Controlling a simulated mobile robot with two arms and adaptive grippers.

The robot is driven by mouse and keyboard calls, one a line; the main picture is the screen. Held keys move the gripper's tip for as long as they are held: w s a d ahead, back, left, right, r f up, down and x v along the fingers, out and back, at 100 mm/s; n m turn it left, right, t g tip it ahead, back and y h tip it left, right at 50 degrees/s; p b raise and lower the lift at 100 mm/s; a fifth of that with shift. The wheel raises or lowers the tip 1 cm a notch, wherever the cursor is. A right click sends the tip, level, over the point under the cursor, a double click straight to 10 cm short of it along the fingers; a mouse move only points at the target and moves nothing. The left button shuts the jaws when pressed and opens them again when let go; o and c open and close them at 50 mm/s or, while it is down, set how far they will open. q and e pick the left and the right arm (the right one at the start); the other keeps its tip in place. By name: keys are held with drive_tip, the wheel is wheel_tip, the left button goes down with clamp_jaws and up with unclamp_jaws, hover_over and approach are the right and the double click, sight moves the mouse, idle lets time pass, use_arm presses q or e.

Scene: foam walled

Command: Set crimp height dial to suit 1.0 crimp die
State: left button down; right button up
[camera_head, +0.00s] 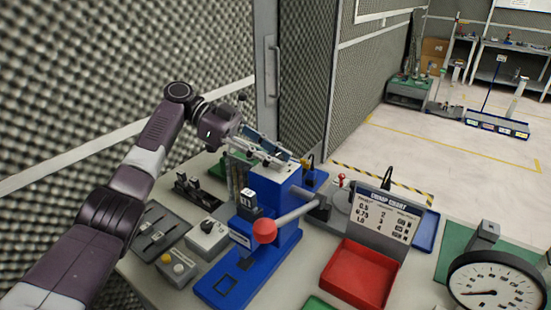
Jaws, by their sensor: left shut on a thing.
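A blue crimp press (288,238) stands on the bench, with a grey lever ending in a red ball (265,230). A small black block with a white marking (248,199) sits at its front; the marking is too small to read surely. My left gripper (277,152) is at the top of the press, its fingers shut on a part there that they mostly hide. I cannot make out the crimp height dial or its setting. A crimp chart (387,213) stands right of the press, with rows for 0.5, 0.75 and 1.0. My right gripper is not in view.
A red bin (358,275) sits before the chart. A large round gauge (496,287) stands at the right front. Grey control boxes (207,238) and a grey tray (158,230) lie left of the press. A foam wall (90,75) rises close behind my left arm.

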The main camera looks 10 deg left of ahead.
use_arm(q)
drive_tip(key=shift+f+m+g+y, duration=0.2)
drive_tip(key=shift+m+g+y, duration=0.1)
drive_tip(key=shift+m+g, duration=0.5)
idle(0.4)
drive_tip(key=c, duration=1.6)
unclamp_jaws()
drive_tip(key=shift+r, duration=0.1)
drive_tip(key=shift+a+n+t+p, duration=0.1)
drive_tip(key=shift+n+t+p, duration=0.2)
drive_tip(key=shift+n+t, duration=0.9)
